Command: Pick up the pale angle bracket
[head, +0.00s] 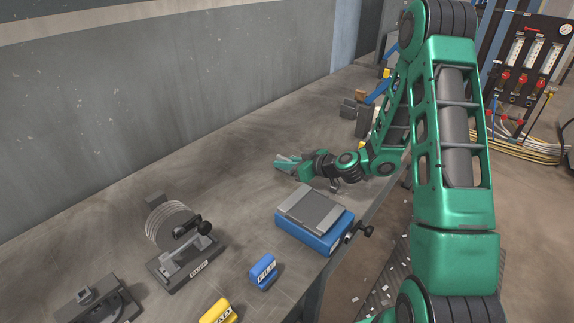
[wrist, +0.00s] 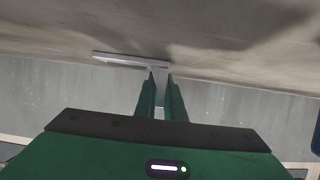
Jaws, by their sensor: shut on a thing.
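My gripper (head: 287,163) is reached out low over the grey workbench (head: 130,167), beyond the blue block with a grey plate on top. In the wrist view its two green fingers (wrist: 161,88) are closed on the pale angle bracket (wrist: 130,60). The bracket's long flat arm sticks out to the left past the fingertips, and a short part sits between the fingers. In the head view the bracket is too small to make out clearly. I cannot tell whether it touches the bench.
The blue block with a grey plate (head: 314,220) stands near the bench's front edge. A disc-shaped device (head: 178,240), a small blue block (head: 263,271) and a yellow block (head: 218,313) are nearer. Small grey parts (head: 348,108) lie farther back. Bench left of my gripper is clear.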

